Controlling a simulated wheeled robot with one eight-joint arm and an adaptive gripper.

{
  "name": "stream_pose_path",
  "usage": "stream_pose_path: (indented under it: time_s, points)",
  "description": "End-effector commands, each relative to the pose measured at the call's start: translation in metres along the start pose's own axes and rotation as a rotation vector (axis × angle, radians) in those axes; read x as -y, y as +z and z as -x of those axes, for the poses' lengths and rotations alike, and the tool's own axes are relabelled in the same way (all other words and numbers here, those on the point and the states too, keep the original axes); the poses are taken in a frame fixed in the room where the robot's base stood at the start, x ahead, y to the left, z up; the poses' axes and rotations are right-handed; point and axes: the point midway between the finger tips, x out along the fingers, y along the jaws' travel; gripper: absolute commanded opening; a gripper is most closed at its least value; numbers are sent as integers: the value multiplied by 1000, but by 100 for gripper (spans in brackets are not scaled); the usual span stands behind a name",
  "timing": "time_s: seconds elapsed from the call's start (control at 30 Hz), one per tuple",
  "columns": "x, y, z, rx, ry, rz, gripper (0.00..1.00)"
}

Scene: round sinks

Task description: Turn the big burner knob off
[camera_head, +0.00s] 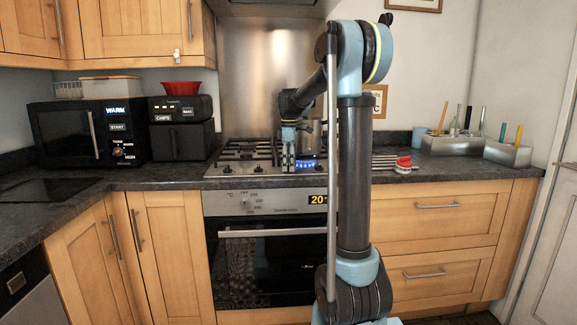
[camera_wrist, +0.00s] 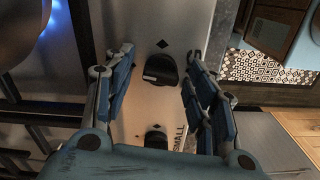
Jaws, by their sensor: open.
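In the wrist view a black knob (camera_wrist: 160,69) sits on the metal hob strip, with a diamond mark above it. My gripper (camera_wrist: 161,53) is open, with one blue-padded finger on each side of this knob; I cannot tell whether either touches it. A second black knob (camera_wrist: 156,139) lies lower, beside the word SMALL, partly hidden by my gripper's body. No label for the upper knob is readable.
A blue flame (camera_head: 308,163) burns under a metal pot (camera_head: 309,142), close right of my gripper. An oven (camera_head: 265,265) is below the hob. A red-topped object (camera_head: 404,162) stands on the counter to the right. A microwave (camera_head: 88,133) stands at left.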

Motion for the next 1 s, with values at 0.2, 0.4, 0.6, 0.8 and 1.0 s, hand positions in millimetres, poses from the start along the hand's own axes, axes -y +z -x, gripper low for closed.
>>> stream_pose_path:
  time_s: [0.2, 0.4, 0.6, 0.8, 1.0]
  points:
    - [0, 0, 0, 0, 0, 0, 45]
    - [0, 0, 0, 0, 0, 0, 7]
    - [-1, 0, 0, 0, 1, -6, 8]
    - [-1, 0, 0, 0, 2, -58, 8]
    - [-1, 0, 0, 0, 2, -184, 8]
